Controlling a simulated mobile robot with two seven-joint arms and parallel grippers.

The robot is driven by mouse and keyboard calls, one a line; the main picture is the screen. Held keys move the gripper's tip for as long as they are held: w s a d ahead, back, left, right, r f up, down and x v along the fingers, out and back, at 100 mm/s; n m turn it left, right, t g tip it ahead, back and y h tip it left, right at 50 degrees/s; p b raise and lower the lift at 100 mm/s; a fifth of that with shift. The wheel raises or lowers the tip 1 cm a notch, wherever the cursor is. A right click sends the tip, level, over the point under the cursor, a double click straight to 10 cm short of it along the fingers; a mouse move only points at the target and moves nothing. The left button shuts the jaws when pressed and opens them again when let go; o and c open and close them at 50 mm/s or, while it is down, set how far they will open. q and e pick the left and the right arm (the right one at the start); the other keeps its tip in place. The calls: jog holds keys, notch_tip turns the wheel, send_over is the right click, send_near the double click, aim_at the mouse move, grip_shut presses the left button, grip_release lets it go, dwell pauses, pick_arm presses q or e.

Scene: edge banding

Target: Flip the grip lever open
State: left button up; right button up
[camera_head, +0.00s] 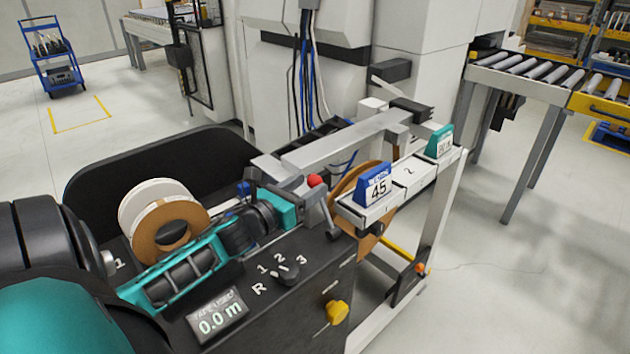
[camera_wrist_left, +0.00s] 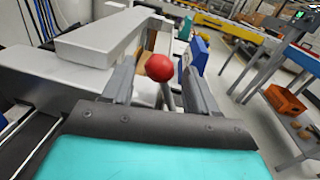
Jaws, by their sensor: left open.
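The grip lever ends in a red ball knob (camera_head: 315,181), near the end of the long grey bar. My left gripper (camera_head: 317,205) is teal and grey and is open beside the lever. In the left wrist view, the red ball (camera_wrist_left: 159,67) shows between the two spread grey fingers, with part of the lever's rod below it. I cannot tell whether either finger touches it. The lower part of the lever is hidden by the gripper. My right gripper is not in view.
The grey bar (camera_head: 345,142) runs just behind the lever. A dial (camera_head: 288,274), a display reading 0.0 m (camera_head: 216,316) and a yellow knob (camera_head: 337,312) sit in front.

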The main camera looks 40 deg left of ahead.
pick_arm(q)
jog(key=shift+w, duration=1.65)
jog(key=shift+c, duration=0.2)
grip_shut()
